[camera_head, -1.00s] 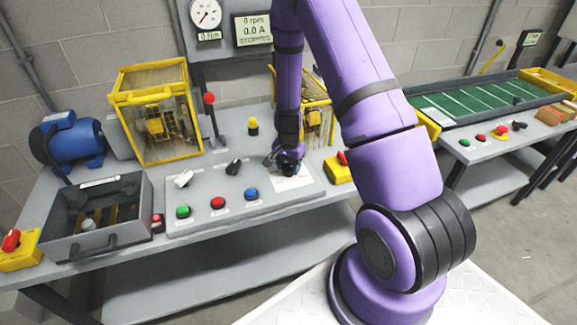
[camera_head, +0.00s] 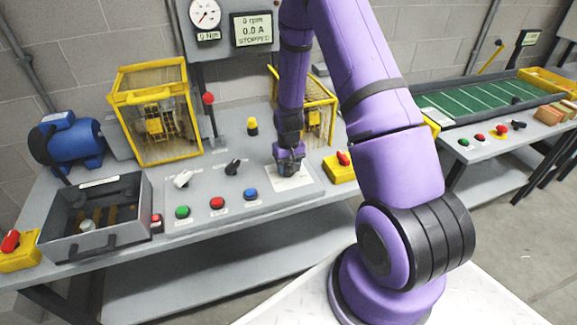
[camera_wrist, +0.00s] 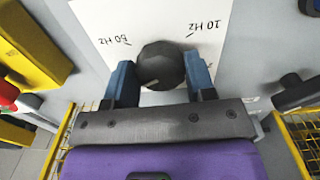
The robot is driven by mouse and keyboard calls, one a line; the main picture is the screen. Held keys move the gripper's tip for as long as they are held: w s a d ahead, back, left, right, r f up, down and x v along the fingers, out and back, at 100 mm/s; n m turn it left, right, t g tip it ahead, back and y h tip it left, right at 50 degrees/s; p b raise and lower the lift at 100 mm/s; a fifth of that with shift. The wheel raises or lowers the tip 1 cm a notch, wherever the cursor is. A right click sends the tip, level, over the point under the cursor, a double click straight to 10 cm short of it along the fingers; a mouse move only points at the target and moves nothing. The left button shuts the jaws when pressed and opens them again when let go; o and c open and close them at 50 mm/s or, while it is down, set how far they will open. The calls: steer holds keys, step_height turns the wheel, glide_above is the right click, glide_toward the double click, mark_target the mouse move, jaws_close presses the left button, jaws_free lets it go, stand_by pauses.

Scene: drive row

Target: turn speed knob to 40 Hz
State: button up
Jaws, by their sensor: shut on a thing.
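The speed knob (camera_wrist: 160,65) is dark and round, on a white scale plate (camera_wrist: 85,15) that reads 50 Hz and 10 Hz, upside down in the wrist view. A short pale pointer line shows on the knob's side nearest my gripper. My gripper (camera_wrist: 161,72) is shut on the knob, one blue finger on each side. In the head view my gripper (camera_head: 289,167) is over the white plate (camera_head: 293,183) at the right of the grey control panel (camera_head: 205,225), and it hides the knob. The display (camera_head: 252,30) reads 0 rpm, 0.0 A, STOPPED.
Green (camera_head: 182,212), red (camera_head: 217,203) and blue (camera_head: 250,194) buttons line the panel's front. A black selector (camera_head: 233,166) stands left of my gripper. A yellow box with a red switch (camera_head: 340,170) is close on the right. A yellow cage (camera_head: 315,95) stands behind.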

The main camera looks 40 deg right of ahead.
mark_target(289, 166)
steer(key=shift+n, duration=0.6)
steer(key=o, duration=0.9)
step_height(289, 166, up, 11)
steer(key=shift+f, duration=0.1)
stand_by(0.7)
